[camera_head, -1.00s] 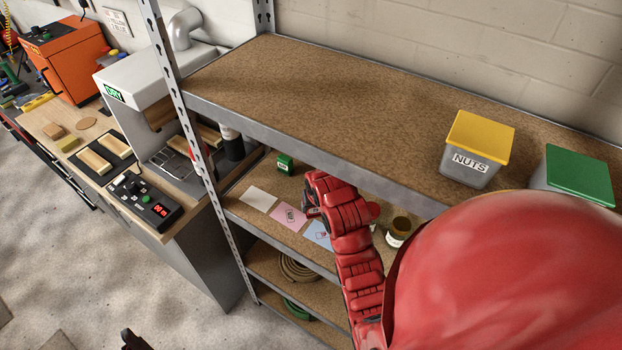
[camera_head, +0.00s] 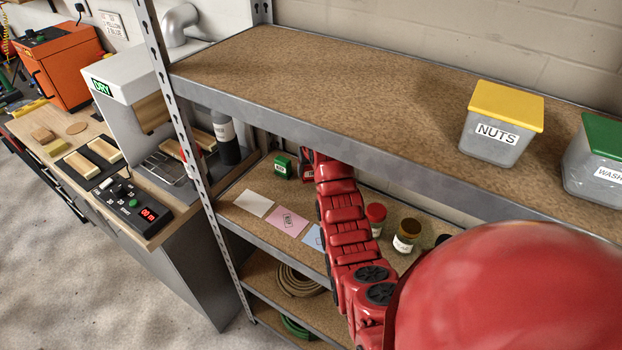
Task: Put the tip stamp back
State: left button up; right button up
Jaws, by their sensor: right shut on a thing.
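My right arm, red, reaches down into the middle shelf bay. My right gripper (camera_head: 307,166) is at the back of that bay, just right of a small green box with a white label (camera_head: 283,167). The upper shelf's front edge and my own arm hide most of the gripper. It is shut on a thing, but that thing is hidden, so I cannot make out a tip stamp. A white card (camera_head: 254,203), a pink card with a dark print (camera_head: 287,221) and a partly covered blue card (camera_head: 313,238) lie in front. My left gripper is out of view.
A red-lidded jar (camera_head: 376,219) and a brown-lidded jar (camera_head: 407,236) stand right of my arm. The upper shelf (camera_head: 300,85) overhangs the bay and holds a NUTS bin (camera_head: 498,125) and a green-lidded bin (camera_head: 598,165). A metal post (camera_head: 178,110) stands at left.

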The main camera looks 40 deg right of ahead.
aim_at(311, 178)
jog(key=shift+w, duration=0.1)
notch_tip(311, 178, down, 4)
jog(key=p, duration=0.2)
jog(key=shift+r+p, duration=0.2)
jog(key=shift+p, duration=0.2)
jog(key=shift+d, duration=0.1)
jog(key=shift+f, duration=0.1)
jog(key=shift+f+b, duration=0.15)
jog(key=shift+b, duration=0.2)
jog(key=o, duration=1)
jog(key=shift+o, duration=0.2)
